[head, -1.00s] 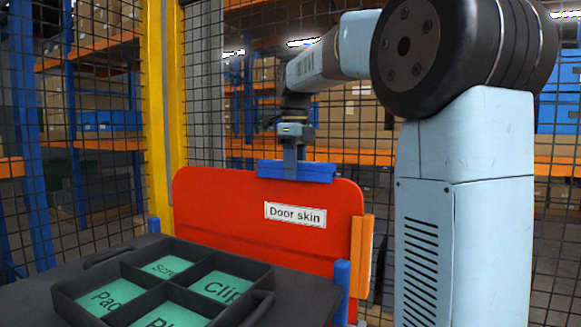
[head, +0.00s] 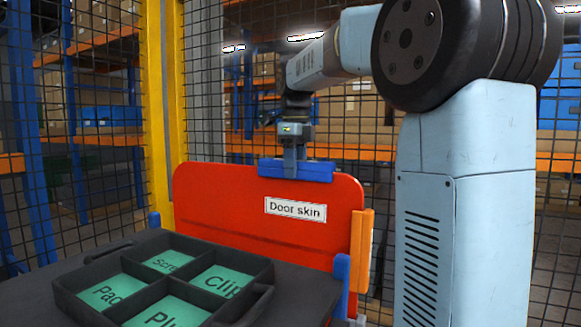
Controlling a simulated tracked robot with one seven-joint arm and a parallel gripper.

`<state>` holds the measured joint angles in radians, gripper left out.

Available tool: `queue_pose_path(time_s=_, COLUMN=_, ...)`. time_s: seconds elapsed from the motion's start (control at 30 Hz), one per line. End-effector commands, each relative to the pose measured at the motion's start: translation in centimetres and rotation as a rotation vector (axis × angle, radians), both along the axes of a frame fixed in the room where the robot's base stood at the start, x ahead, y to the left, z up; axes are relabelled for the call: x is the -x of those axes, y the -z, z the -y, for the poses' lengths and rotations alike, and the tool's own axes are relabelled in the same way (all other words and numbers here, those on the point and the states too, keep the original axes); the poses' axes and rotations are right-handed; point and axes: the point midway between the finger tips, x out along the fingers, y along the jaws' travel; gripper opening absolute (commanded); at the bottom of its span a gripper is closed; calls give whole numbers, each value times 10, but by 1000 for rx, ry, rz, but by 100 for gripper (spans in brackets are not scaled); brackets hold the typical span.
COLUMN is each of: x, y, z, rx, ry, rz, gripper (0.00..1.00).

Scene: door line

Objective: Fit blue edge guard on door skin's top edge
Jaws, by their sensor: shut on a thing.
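The red door skin (head: 230,215) stands upright behind the dark table, with a white "Door skin" label on its face. The blue edge guard (head: 312,172) is a short bar at the door skin's top edge, right of the middle. It overlaps the top edge in the head view; I cannot tell whether the edge is seated inside it. My gripper (head: 294,160) points down from above and is shut on the edge guard. The fingertips are partly hidden by the guard.
A black tray (head: 262,306) with several labelled compartments sits on the dark table (head: 308,293) in front. An orange upright (head: 361,255) and a blue post (head: 340,280) stand at the door skin's right. A yellow post (head: 158,110) and mesh fence are behind.

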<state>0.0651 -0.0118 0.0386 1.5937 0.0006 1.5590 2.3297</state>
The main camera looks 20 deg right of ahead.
Motion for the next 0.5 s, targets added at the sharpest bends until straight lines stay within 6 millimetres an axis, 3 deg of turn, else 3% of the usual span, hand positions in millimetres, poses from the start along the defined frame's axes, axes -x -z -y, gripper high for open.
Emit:
queue_pose_path(time_s=0.2, x=0, y=1, z=0, rx=0, ry=0, rz=-1, gripper=8)
queue_pose_path(time_s=0.23, x=0, y=1, z=0, rx=0, ry=0, rz=-1, gripper=47)
queue_pose_path(time_s=0.5, x=0, y=0, z=0, rx=0, ry=0, rz=-1, gripper=73)
